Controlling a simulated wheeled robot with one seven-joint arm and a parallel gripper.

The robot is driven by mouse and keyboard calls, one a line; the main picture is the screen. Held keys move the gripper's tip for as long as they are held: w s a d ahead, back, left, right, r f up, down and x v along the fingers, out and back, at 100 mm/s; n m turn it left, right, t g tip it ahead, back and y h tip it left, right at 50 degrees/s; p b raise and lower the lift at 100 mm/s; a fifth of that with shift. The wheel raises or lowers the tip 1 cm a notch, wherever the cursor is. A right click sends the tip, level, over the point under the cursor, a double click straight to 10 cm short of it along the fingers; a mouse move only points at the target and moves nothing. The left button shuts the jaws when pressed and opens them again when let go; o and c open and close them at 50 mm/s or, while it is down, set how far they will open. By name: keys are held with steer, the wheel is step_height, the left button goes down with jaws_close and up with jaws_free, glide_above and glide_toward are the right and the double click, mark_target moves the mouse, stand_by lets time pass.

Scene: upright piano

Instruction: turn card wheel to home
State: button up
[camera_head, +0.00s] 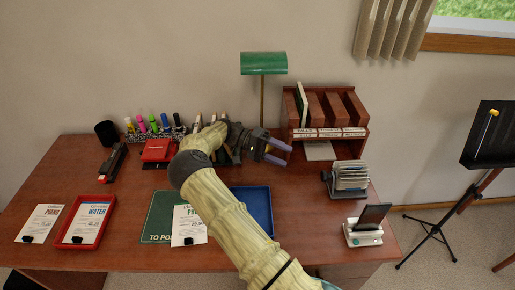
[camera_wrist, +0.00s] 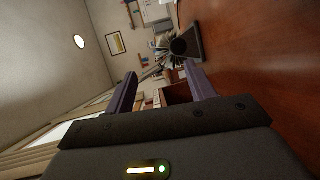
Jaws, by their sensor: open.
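The card wheel (camera_head: 349,178), a rotary file of pale cards on a dark grey frame with a side knob, stands on the right part of the desk. In the wrist view what looks like the card wheel (camera_wrist: 172,48) shows beyond the fingertips, sideways and small. Its card labels are too small to read. My gripper (camera_head: 286,154) is open and empty, left of and behind the card wheel, near the lamp and the letter rack. Its two purple-grey fingers (camera_wrist: 160,72) are apart and touch nothing that I can see.
A wooden letter rack (camera_head: 330,132) stands behind the card wheel, and a green-shaded lamp (camera_head: 263,63) left of it. A phone-like stand (camera_head: 366,224) is in front. A blue tray (camera_head: 254,207) lies partly under my arm. Bare desk (camera_head: 310,207) lies left of the wheel.

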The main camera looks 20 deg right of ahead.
steer(key=f+b+v, duration=0.1)
steer(key=b+v, duration=0.1)
steer(key=v, duration=0.5)
steer(key=shift+a, duration=0.45)
stand_by(0.4)
steer(key=shift+r, duration=0.25)
stand_by(0.4)
steer(key=s+d+n+t+y+p, duration=0.2)
steer(key=s+d+n+t+y, duration=0.15)
steer(key=s+d+y, duration=0.4)
steer(key=s+a+r+n+t+y, duration=0.2)
steer(key=s+a+t, duration=0.35)
steer(key=s, duration=0.25)
steer(key=s+a+r+n+t+y, duration=0.1)
steer(key=s+a+n+t+y, duration=0.2)
steer(key=s+a, duration=0.4)
step_height(320, 180, up, 15)
steer(key=s+t+p, duration=0.1)
steer(key=p, duration=1.3)
steer(key=shift+s+d+p, duration=0.3)
steer(key=shift+s+d, duration=0.05)
steer(key=shift+s, duration=0.05)
